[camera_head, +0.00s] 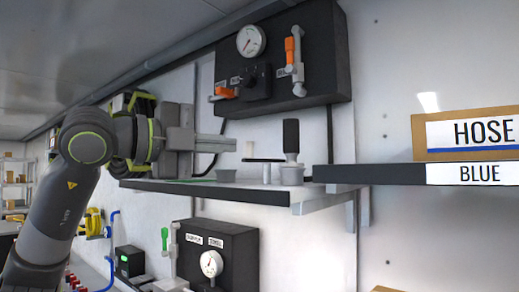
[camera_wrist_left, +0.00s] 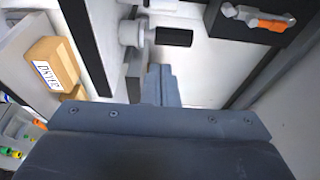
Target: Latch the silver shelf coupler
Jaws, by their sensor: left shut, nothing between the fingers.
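The silver coupler (camera_head: 292,175) sits on the narrow wall shelf (camera_head: 250,194), with a black grip (camera_head: 291,137) standing upright above it. In the left wrist view the coupler (camera_wrist_left: 130,33) shows as a pale round body, with its black grip (camera_wrist_left: 174,37) pointing right. My left gripper (camera_head: 232,142) is shut and empty. It is above the shelf, left of the black grip and apart from it. Its closed fingers (camera_wrist_left: 159,84) point toward the coupler in the wrist view. I cannot tell from these views whether the coupler is latched. My right gripper is not in view.
A black panel with a gauge (camera_head: 251,41) and orange-handled valves (camera_head: 290,50) hangs above the shelf. A second panel (camera_head: 228,245) is below. A dark shelf (camera_head: 370,174) with a hose box (camera_head: 470,134) is at the right. Open air lies between gripper and black grip.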

